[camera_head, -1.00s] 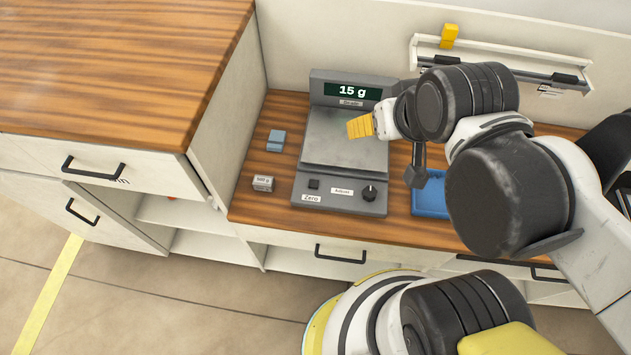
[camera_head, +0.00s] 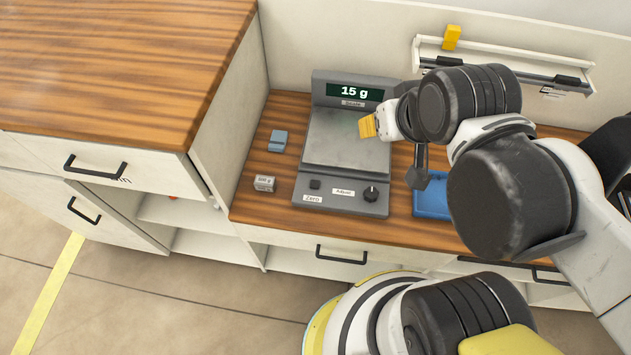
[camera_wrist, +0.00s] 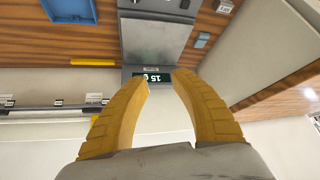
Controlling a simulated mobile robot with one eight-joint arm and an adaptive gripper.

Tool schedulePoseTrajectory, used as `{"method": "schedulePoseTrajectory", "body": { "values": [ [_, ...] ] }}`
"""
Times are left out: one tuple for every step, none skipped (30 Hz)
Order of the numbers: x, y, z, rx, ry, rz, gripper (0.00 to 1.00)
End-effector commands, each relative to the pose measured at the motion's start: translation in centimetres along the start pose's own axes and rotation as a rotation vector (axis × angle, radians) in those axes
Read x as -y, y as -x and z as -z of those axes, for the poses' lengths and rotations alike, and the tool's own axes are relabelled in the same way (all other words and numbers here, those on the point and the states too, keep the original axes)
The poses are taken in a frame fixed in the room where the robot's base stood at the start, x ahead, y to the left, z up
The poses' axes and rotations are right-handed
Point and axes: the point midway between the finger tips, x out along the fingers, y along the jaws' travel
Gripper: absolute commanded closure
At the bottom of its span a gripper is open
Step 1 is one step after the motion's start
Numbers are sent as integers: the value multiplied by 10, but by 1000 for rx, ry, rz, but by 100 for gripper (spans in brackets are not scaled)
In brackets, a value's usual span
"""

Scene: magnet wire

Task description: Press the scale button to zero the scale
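The grey scale (camera_head: 346,150) stands on the wooden counter with a bare metal plate, and its display (camera_head: 355,91) reads "15 g". The small dark zero button (camera_head: 315,184) is on its front left, above a "Zero" label, with a dark knob (camera_head: 370,193) at front right. My gripper (camera_head: 367,126) is above the right part of the plate, apart from the button. In the wrist view the yellow fingers (camera_wrist: 160,90) are spread with nothing between them, and the scale shows upside down (camera_wrist: 158,40) beyond them.
A blue block (camera_head: 278,140) and a small labelled weight (camera_head: 264,183) lie left of the scale. A blue tray (camera_head: 431,199) lies to its right, partly hidden by my arm. A wall rail (camera_head: 500,65) with a yellow block (camera_head: 451,37) is behind. A taller cabinet (camera_head: 120,70) rises at left.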

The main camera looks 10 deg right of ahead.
Motion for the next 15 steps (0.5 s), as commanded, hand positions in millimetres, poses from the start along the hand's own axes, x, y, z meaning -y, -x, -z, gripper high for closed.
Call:
{"method": "schedulePoseTrajectory", "body": {
  "values": [
    [0,0,0,0,0,0,88],
    [0,0,0,0,0,0,97],
    [0,0,0,0,0,0,100],
    [0,0,0,0,0,0,100],
    [0,0,0,0,0,0,100],
    [0,0,0,0,0,0,100],
    [0,0,0,0,0,0,100],
    [0,0,0,0,0,0,100],
    [0,0,0,0,0,0,100],
    [0,0,0,0,0,0,100],
    [0,0,0,0,0,0,100],
    [0,0,0,0,0,0,100],
    [0,0,0,0,0,0,100],
    [0,0,0,0,0,0,100],
    [0,0,0,0,0,0,100]
  ]
}}
